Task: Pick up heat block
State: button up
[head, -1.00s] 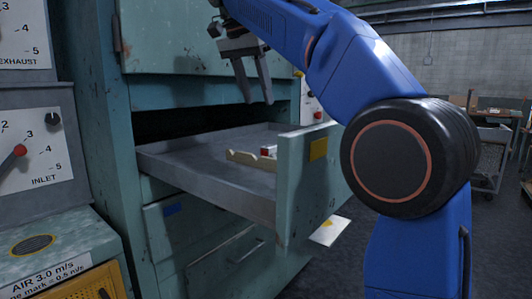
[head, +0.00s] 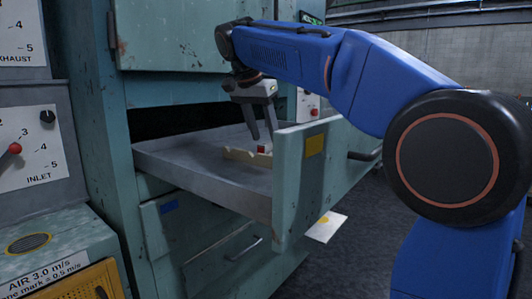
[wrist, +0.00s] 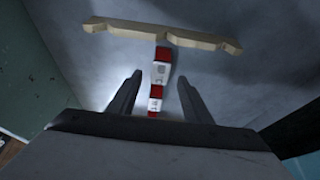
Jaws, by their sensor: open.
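A red-and-white block (wrist: 163,68), which I take to be the heat block, lies in the open drawer (head: 190,165). In the wrist view it shows as a row of red and white parts running between my fingers; I cannot tell whether it is one piece or two. In the head view its red part (head: 262,149) shows just below my fingertips. My gripper (head: 264,135) is open, pointing down above the block, with a finger on either side of it in the wrist view. The fingers seem apart from it; the exact height is unclear.
A cream notched strip (wrist: 165,34) lies in the drawer across the block's far end in the wrist view. The drawer front (head: 303,180) stands close to the gripper, and the cabinet (head: 180,90) rises behind. Bare drawer floor lies to the left.

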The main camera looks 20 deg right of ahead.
aim_at(265, 143)
jog(key=shift+a+x, duration=0.15)
jog(key=shift+x, duration=0.95)
jog(key=shift+a+x, duration=0.15)
jog(key=shift+x, duration=0.95)
jog(key=shift+s+f, duration=0.15)
grip_shut()
